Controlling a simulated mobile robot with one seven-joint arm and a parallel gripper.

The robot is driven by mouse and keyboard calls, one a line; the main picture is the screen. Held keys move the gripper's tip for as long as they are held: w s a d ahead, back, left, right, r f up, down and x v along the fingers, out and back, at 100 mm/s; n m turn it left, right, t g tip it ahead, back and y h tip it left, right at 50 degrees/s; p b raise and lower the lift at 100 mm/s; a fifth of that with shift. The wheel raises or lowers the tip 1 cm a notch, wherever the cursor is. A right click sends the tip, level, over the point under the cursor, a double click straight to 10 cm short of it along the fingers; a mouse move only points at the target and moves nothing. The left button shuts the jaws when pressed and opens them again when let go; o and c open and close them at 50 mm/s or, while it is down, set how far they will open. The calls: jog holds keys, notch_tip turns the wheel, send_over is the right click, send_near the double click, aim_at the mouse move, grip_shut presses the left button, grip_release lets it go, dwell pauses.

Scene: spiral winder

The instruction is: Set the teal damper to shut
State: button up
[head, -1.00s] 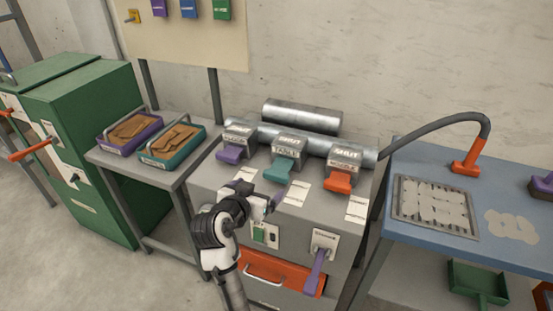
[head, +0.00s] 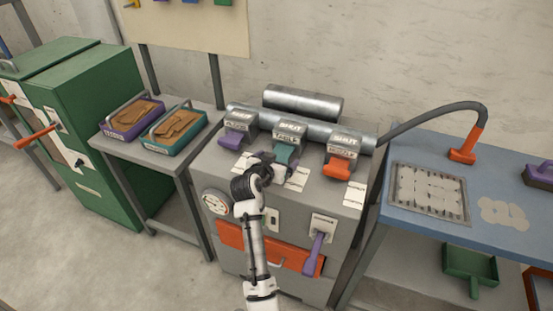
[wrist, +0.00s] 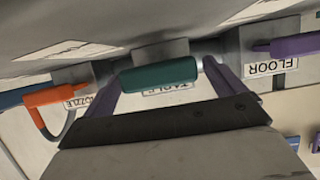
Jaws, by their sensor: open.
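The teal damper handle (head: 285,153) is the middle one of three on the pipe atop the grey machine. Its bracket reads SHUT on top and TABLE on the front. The lever points forward and down from the bracket, away from the SHUT end. My gripper (head: 277,166) is at this lever and hides part of it. In the wrist view, the teal grip (wrist: 160,76) lies between the two purple fingers of my gripper (wrist: 158,72), which are spread apart on either side of it. Whether either finger touches it I cannot tell.
A purple damper handle (head: 237,139) stands to the left and an orange one (head: 340,166) to the right, both close by. The grey machine's front has a gauge (head: 215,202), a purple lever (head: 316,252) and an orange drawer (head: 232,236). A blue table (head: 385,215) stands right.

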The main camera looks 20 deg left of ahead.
aim_at(282, 153)
jog(key=c, duration=1.4)
jog(key=shift+w+d+b, duration=0.1)
jog(key=shift+w+b, duration=0.55)
jog(key=shift+w, duration=0.8)
jog(key=shift+r, duration=0.1)
jog(key=o, duration=1.4)
jog(key=shift+w, duration=0.1)
